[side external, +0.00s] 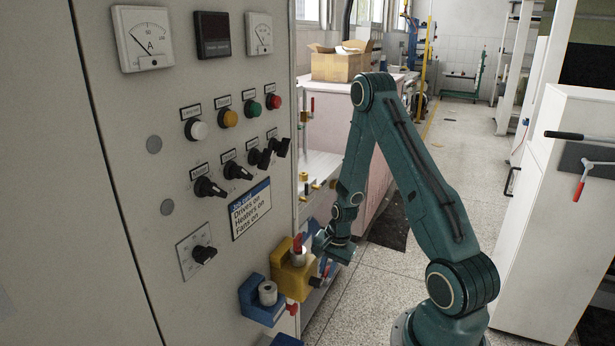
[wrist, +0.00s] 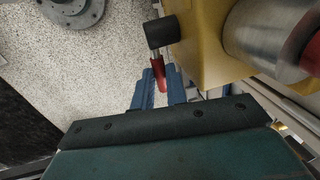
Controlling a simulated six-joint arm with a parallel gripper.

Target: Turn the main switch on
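The grey panel (side external: 120,260) carries a row of black rotary knobs, among them a left knob (side external: 208,187) and a right knob (side external: 281,147). My gripper (side external: 320,243) is beside a yellow box (side external: 290,278) at the panel's lower right.
A card (side external: 251,209) reads Drives on, Heaters on, Fans on. Coloured lamps (side external: 229,118) and meters (side external: 144,39) sit above. A blue bracket (side external: 262,298) with a metal cylinder is left of the yellow box. A white cabinet (side external: 550,220) stands at right.

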